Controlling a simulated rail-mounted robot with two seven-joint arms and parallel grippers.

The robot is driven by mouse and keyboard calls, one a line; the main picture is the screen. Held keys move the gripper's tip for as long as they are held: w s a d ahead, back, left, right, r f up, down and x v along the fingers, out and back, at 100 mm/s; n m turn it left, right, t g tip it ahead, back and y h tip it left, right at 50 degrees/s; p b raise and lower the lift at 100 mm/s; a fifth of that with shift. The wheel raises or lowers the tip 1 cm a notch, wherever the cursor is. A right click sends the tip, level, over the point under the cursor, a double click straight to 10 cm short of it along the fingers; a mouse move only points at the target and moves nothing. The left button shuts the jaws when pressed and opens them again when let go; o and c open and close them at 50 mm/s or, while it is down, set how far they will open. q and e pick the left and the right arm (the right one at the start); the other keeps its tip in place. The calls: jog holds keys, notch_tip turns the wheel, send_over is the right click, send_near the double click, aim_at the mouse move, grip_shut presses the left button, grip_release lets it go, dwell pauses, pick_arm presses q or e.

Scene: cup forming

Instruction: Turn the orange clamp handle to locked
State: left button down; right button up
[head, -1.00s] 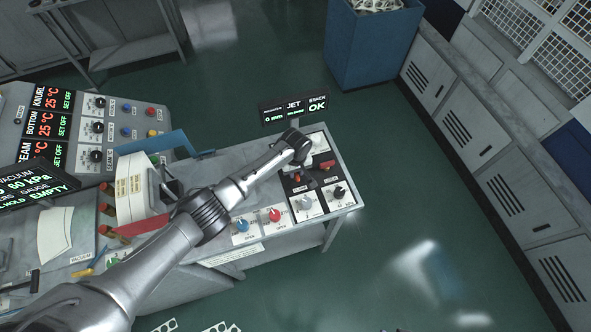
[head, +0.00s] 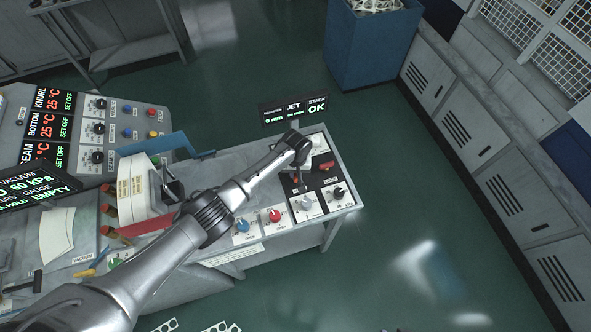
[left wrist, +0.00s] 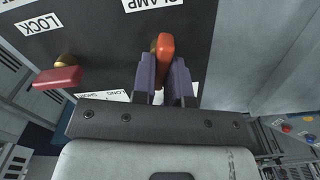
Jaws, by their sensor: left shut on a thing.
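The orange clamp handle (left wrist: 165,52) stands between the two fingers of my left gripper (left wrist: 165,75) in the left wrist view. The fingers are shut on it. A label reading CLAMP lies just beyond it on the dark panel (left wrist: 110,40). A LOCK label (left wrist: 38,24) lies to the left. In the head view my left gripper (head: 298,176) reaches down over the dark panel at the bench's right end, and my wrist hides part of it. My right gripper is in neither view.
A red lever (left wrist: 58,77) on a brass pivot sits left of the gripper in the wrist view. Blue (head: 242,226) and red (head: 275,216) knobs lie along the bench front. A small display (head: 290,110) reading OK stands behind the panel. The floor to the right is clear.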

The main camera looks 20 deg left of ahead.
pick_arm(q)
jog(key=m, duration=0.3)
jog(key=shift+d+m, duration=0.1)
jog(key=shift+m, duration=0.3)
jog(key=m, duration=0.3)
jog(key=shift+m+p, duration=0.3)
jog(key=shift+p, duration=0.05)
jog(key=m, duration=0.3)
jog(key=shift+m, duration=0.3)
jog(key=shift+s+d+m, duration=0.1)
jog(key=shift+m, duration=1.4)
jog(key=c, duration=1.1)
grip_release()
jog(key=shift+c, duration=0.2)
